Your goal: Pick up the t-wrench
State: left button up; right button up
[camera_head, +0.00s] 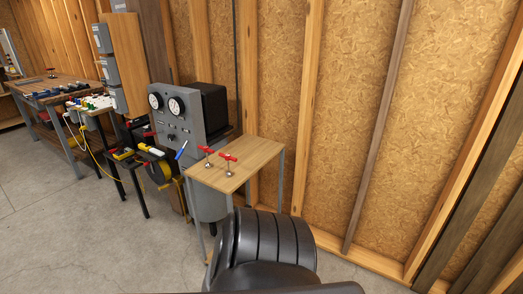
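Two red T-shaped handles with metal shafts stand on a small wooden-topped table (258,153) near the middle of the head view. The left T-handle (206,150) is near the table's left edge, and the right T-handle (228,157) is a little closer to me. I cannot tell which one is the t-wrench, or whether they stand loose or are fixed. Neither gripper is in view, and nothing is seen touching the handles.
A grey gauge panel (182,122) stands behind the table's left side. A blue-handled tool (181,150) is beside it. A cluttered workbench (60,88) stands far left, with a small red-topped item on it. Concrete floor (70,230) is open at left. A wood-panel wall (340,110) closes the right.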

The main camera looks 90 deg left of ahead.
aim_at(228, 157)
jog(key=u, duration=5.05)
jog(key=i, duration=1.85)
jog(key=z, duration=2.05)
